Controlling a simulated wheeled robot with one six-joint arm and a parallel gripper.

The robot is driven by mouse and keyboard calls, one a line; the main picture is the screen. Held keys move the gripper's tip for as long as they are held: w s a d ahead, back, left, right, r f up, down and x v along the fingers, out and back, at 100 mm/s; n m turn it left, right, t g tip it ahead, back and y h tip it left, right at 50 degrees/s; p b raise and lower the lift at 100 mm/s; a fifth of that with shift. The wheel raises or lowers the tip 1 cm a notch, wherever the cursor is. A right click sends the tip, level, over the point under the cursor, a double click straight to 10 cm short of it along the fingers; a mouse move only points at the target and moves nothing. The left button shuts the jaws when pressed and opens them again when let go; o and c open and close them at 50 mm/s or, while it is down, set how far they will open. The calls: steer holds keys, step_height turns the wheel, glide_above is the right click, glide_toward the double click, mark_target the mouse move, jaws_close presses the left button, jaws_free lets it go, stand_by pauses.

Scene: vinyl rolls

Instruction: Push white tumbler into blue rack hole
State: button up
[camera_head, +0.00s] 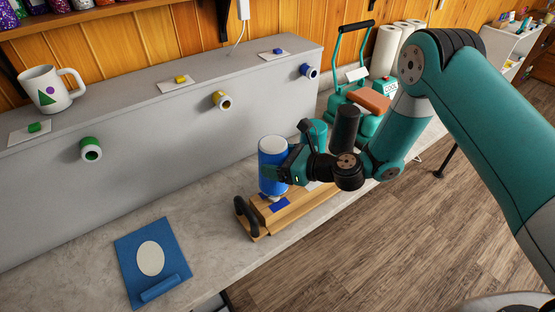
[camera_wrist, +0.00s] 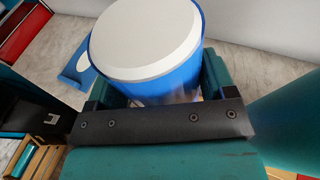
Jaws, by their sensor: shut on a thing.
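A tumbler (camera_head: 271,160) has a white round end and a blue side, with some white at its lower end. It is upright in my gripper (camera_head: 284,172), just above or on a wooden cradle (camera_head: 296,214); I cannot tell whether it touches. In the wrist view the tumbler's white end (camera_wrist: 145,40) and blue side show between the teal fingers, which are shut on it. The blue-rimmed rack hole (camera_head: 308,71) is at the right end of the grey rack's front (camera_head: 160,128), apart from the tumbler. A blue marker (camera_head: 279,51) lies on a card above that hole.
Green (camera_head: 91,149) and yellow (camera_head: 221,100) holes sit further left in the rack. A mug (camera_head: 48,90) stands on top at left. A blue mat (camera_head: 130,258) lies front left. A teal heat press (camera_head: 360,120) stands at back right.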

steer(key=shift+s+f+b, duration=0.1)
steer(key=shift+f+b, duration=0.2)
steer(key=shift+f, duration=0.25)
stand_by(1.1)
steer(key=o, duration=1.5)
steer(key=shift+r, duration=0.1)
steer(key=shift+d+r, duration=0.1)
steer(key=shift+d, duration=0.15)
steer(key=p+v, duration=0.1)
steer(key=v, duration=0.5)
steer(key=shift+s+d, duration=0.15)
steer(key=shift+d, duration=0.1)
steer(key=shift+r, duration=0.15)
